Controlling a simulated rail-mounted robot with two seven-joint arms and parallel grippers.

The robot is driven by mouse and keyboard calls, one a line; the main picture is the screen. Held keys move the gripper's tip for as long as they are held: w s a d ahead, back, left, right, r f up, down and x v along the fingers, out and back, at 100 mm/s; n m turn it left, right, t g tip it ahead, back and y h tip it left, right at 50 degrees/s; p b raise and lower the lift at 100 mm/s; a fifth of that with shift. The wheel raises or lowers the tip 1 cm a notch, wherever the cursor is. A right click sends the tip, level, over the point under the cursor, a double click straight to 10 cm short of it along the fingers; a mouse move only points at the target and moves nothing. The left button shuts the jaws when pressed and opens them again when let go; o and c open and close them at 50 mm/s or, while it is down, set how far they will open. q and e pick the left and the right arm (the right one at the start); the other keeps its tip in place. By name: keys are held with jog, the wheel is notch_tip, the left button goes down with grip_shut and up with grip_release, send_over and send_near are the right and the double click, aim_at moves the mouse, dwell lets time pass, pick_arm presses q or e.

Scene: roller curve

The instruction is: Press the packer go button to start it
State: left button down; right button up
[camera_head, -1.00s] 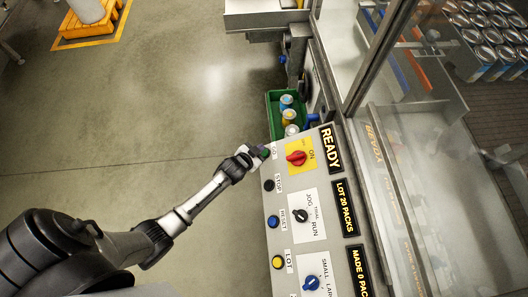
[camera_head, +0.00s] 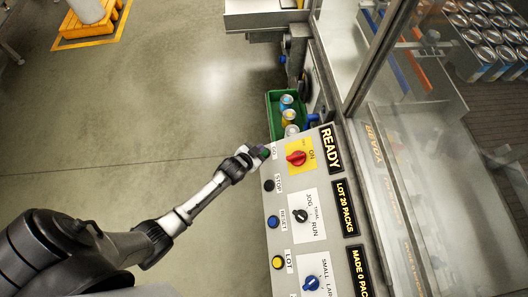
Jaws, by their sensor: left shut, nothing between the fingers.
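The packer's control panel (camera_head: 281,205) runs down the middle of the head view, with a READY display (camera_head: 330,148) at its top right. My left gripper (camera_head: 262,152) is shut with nothing in it. Its tip is at the panel's upper left corner, over the place of the go button, where a bit of green shows. The gripper hides most of that button, and I cannot tell whether it is pressed in. Below it are the black STOP button (camera_head: 268,185), the blue RESET button (camera_head: 273,221) and the yellow LOT button (camera_head: 278,262). My right gripper is not in view.
A green crate (camera_head: 272,116) with several cans stands just beyond the panel. Glass guarding (camera_head: 420,190) borders the panel on the right. The floor to the left is open.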

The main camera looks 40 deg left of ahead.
pick_arm(q)
jog(key=shift+w+d+f, duration=0.1)
jog(key=shift+f, duration=0.05)
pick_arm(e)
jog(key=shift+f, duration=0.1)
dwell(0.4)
pick_arm(q)
jog(key=shift+d+f, duration=0.1)
jog(key=shift+f, duration=0.15)
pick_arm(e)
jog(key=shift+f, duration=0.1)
